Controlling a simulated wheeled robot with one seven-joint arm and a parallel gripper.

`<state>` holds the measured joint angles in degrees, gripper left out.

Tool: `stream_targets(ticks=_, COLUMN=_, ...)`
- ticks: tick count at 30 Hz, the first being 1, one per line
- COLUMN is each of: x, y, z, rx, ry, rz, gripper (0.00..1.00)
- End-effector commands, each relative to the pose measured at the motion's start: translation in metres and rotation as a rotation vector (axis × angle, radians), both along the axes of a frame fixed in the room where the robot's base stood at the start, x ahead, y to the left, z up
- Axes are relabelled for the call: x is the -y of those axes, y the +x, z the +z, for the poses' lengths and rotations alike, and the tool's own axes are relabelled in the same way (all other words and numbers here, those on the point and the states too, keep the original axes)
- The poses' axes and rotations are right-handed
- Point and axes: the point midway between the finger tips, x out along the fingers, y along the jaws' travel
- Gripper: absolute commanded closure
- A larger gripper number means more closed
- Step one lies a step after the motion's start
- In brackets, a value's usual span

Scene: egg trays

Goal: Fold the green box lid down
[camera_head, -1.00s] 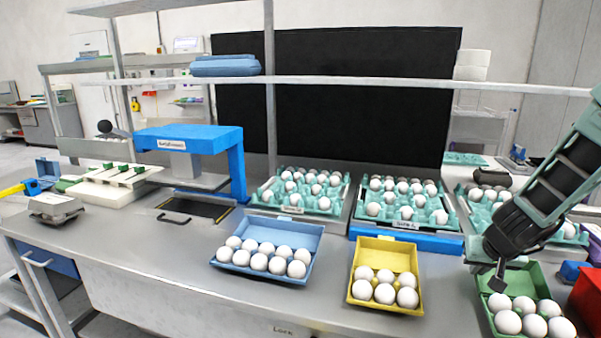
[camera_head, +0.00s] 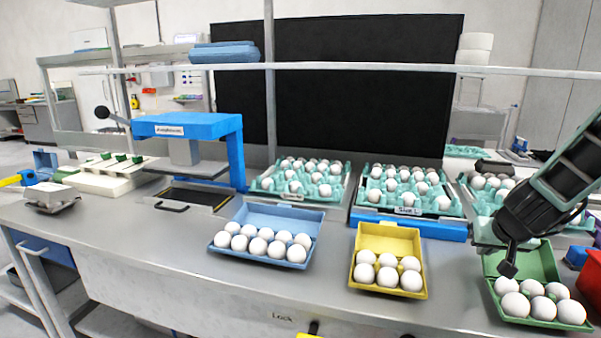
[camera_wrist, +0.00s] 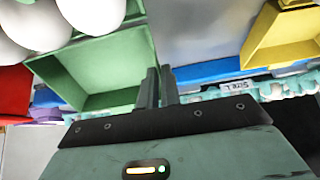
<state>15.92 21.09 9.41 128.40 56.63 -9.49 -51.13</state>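The green egg box (camera_head: 541,322) stands at the right front of the table with several white eggs in its base. Its lid (camera_head: 535,262) is open, standing up behind the eggs. In the wrist view the lid (camera_wrist: 100,68) shows its inner side at upper left, with eggs beyond it. My gripper (camera_head: 509,270) is at the left side of this lid. In the wrist view my gripper's fingers (camera_wrist: 159,72) are close together with nothing seen between them, beside the lid's edge. I cannot tell whether they touch it.
An open yellow egg box (camera_head: 391,238) stands to the left, then an open blue one (camera_head: 282,215). A red container (camera_head: 589,282) is close on the right. Egg trays (camera_head: 408,213) line the back. Bare table lies between the yellow and green boxes.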

Motion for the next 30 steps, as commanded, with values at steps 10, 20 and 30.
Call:
stream_targets(ticks=10, x=0.000, y=-0.002, z=0.001, rx=0.026, ry=-0.007, rz=0.000, gripper=0.97)
stream_targets(ticks=20, x=-0.002, y=-0.007, z=0.006, rx=0.071, ry=-0.020, rz=0.000, gripper=0.97)
stream_targets(ticks=30, x=-0.003, y=-0.010, z=0.010, rx=0.096, ry=-0.027, rz=0.000, gripper=0.97)
